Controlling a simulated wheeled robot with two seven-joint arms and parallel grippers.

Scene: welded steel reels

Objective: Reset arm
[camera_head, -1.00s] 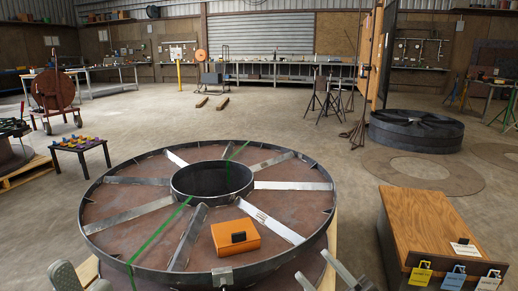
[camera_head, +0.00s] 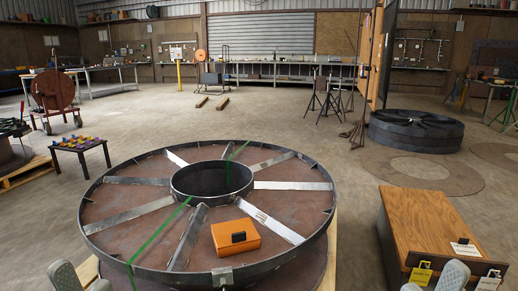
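My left gripper (camera_head: 83,280) shows at the bottom left edge as two grey fingertips with a gap between them, open and empty. It is just outside the near left rim of the large steel reel (camera_head: 93,237). My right gripper (camera_head: 432,283) shows at the bottom right, its two grey fingertips apart and empty. It is in front of the wooden cabinet (camera_head: 425,222) in the picture and covers part of its tag row. Both wrists are cut off by the lower frame edge.
A green strap (camera_head: 155,237) crosses the reel. A yellow tag (camera_head: 421,273) hangs on the cabinet front. A small black table (camera_head: 78,147) stands at left.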

